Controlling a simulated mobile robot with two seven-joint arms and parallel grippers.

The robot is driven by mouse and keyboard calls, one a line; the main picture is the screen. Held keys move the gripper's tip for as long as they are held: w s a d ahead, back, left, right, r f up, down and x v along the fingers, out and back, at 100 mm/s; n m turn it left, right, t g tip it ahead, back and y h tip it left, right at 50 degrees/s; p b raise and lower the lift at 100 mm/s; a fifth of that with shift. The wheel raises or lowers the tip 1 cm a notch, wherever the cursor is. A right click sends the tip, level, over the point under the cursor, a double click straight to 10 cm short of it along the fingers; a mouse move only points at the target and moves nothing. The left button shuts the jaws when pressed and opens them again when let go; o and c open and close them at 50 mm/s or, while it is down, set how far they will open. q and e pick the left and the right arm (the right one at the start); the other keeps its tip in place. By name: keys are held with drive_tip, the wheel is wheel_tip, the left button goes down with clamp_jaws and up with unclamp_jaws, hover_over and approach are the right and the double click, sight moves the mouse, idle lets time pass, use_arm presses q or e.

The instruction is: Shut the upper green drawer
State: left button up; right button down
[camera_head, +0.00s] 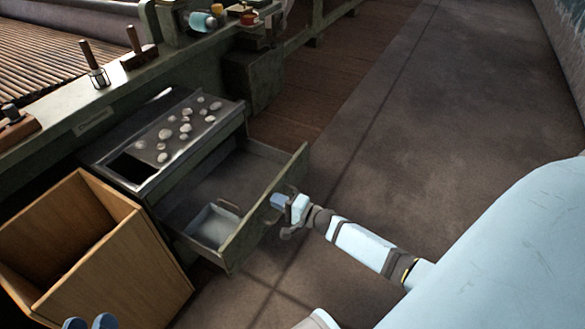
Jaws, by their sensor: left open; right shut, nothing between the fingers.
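The upper green drawer (285,182) is pulled out of the dark green cabinet (232,128), its front panel facing the floor aisle at right. It holds a small pale tray (213,226) with a brown piece at its edge. My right gripper (278,202) is shut with nothing in it, at the outer side of the drawer front, near its middle. Whether it touches the panel is hard to tell. Only the blue fingertips of my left gripper (90,323) show at the bottom left edge, apart and empty, below the wooden bin. Any lower drawer is hidden.
An open wooden bin (140,262) stands left of the drawer, close beside the cabinet. Pale stones (185,128) lie on the cabinet's top. A green-framed machine with wooden-handled tools (94,65) runs behind. The grey floor (440,110) at right is clear.

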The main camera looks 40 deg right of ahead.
drive_tip(key=shift+x, duration=0.75)
use_arm(q)
drive_tip(key=shift+f, duration=0.4)
